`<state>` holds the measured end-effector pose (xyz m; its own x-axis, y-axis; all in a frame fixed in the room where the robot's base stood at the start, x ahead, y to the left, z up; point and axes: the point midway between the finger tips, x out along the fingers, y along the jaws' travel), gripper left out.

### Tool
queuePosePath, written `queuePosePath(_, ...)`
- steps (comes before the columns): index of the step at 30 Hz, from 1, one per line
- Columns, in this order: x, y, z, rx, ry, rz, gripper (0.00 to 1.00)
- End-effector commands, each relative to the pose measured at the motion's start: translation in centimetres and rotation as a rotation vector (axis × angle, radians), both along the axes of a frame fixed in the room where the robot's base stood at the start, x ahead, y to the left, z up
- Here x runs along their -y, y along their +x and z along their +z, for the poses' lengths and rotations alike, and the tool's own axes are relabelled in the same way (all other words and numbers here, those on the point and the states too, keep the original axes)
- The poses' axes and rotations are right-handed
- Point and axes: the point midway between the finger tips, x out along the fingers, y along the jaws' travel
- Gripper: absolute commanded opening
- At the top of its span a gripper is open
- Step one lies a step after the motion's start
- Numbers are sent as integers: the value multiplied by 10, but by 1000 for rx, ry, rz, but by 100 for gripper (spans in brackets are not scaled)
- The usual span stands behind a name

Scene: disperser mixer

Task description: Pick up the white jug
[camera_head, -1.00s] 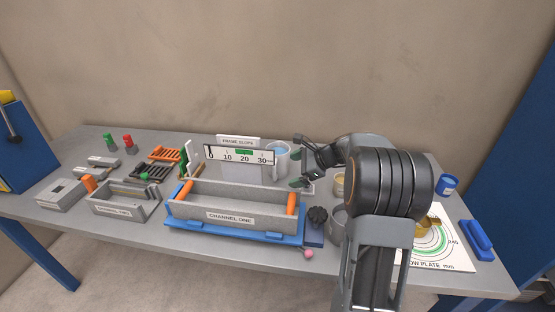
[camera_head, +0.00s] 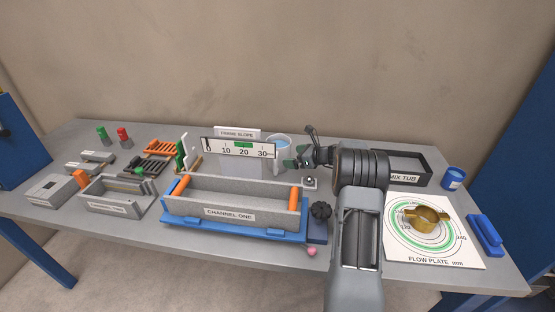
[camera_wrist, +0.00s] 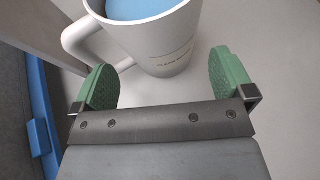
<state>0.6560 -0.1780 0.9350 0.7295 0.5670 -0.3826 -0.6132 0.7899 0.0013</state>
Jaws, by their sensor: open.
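The white jug (camera_wrist: 165,48) holds blue liquid and stands upright at the top middle of the wrist view, its handle (camera_wrist: 82,38) toward the left. In the head view the jug (camera_head: 283,149) stands behind the channel, partly hidden by the scale board. My gripper (camera_wrist: 165,85) is open, its two green pads apart on either side of the jug's lower part, with the jug just ahead. The left pad is close to the handle; I cannot tell whether it touches. In the head view my gripper (camera_head: 305,150) is just right of the jug.
The scale board (camera_head: 238,148) stands close left of the jug. The channel tray (camera_head: 235,208) on its blue base lies in front. A black mix tub (camera_head: 408,178) and a flow plate (camera_head: 433,252) with a brass ring are at right.

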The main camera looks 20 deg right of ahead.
Motion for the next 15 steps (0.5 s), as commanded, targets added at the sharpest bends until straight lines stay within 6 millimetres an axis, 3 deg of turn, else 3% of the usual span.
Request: queuePosePath(15,-32,38,-19,1,-1,5,100)
